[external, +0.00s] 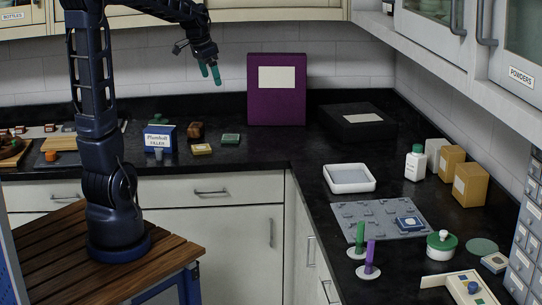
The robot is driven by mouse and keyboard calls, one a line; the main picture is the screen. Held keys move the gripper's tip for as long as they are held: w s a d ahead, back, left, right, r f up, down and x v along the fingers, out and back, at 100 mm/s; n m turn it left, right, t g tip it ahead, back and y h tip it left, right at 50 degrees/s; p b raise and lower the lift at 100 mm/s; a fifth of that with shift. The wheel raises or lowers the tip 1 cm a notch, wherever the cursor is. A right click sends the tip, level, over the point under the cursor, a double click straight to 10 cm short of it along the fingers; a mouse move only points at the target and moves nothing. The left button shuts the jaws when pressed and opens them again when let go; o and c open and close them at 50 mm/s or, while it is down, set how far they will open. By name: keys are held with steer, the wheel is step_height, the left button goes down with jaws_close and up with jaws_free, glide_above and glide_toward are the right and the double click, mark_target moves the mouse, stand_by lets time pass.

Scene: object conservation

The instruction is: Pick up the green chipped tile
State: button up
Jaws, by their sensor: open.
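A small green tile (231,138) lies flat on the black counter, right of the blue and white filler box. Its chip is too small to make out. My gripper (210,73) is open and empty, with green fingertips pointing down. It is in the air above the counter, up and slightly left of the green tile, well apart from it.
A yellow tile (201,149) lies just left of the green one, with a brown block (195,130) behind it. The filler box (159,138) stands further left. A tall purple box (277,90) stands behind right. Counter right of the tile is clear.

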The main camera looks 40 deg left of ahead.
steer(key=w+a+f+m, duration=0.2)
steer(key=w+a+f, duration=0.25)
steer(key=w, duration=0.55)
steer(key=m+h, duration=0.3)
steer(key=m, duration=0.1)
glide_above(230, 137)
steer(key=s+a, duration=0.2)
steer(key=a, duration=0.2)
step_height(230, 137, down, 20)
steer(key=r, duration=0.1)
steer(key=shift+s+f+x, duration=0.1)
steer(key=shift+s+x, duration=0.05)
steer(key=shift+x, duration=1.6)
steer(key=shift+s+f+x, duration=0.1)
steer(key=shift+s+x, duration=0.1)
steer(key=shift+x, duration=1.6)
steer(key=shift+s+x, duration=0.15)
steer(key=shift+x, duration=1.6)
steer(key=shift+a, duration=0.2)
steer(key=c, duration=1.2)
steer(key=shift+o, duration=0.2)
steer(key=shift+r, duration=0.15)
